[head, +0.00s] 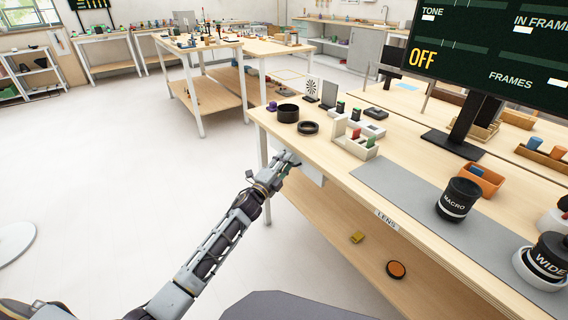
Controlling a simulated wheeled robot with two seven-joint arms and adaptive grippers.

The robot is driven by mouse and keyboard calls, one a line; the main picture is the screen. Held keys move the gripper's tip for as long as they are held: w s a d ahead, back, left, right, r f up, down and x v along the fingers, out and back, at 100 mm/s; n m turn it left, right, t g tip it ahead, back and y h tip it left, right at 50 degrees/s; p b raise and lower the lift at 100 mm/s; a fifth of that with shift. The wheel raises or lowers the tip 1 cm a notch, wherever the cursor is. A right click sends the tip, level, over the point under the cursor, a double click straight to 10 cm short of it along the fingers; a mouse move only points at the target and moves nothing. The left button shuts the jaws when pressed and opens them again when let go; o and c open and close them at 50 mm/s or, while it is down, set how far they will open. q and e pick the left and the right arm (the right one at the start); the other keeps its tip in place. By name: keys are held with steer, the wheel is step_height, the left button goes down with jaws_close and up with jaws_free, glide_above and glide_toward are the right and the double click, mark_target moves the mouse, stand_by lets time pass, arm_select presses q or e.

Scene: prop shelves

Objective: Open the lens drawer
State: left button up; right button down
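A small white label reading LENS (386,219) is on the front edge of the near wooden table (330,176). No drawer handle or open drawer can be made out beside it. A pale panel (311,173) shows under the tabletop near its left end, partly behind my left gripper; I cannot tell if it is a drawer. My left gripper (289,158) is at the table's front edge near that panel, left of the label. Its fingers are too small to tell whether they are open or touching anything. My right gripper is out of view.
A macro lens (457,201) and a wide lens (548,258) stand on the tabletop at the right. Black rings, a white holder (355,140) and a monitor (500,50) stand further back. A lower shelf (330,225) holds small items.

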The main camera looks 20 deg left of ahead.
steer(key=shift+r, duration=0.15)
arm_select(q)
jaws_close()
steer(key=shift+a, duration=0.1)
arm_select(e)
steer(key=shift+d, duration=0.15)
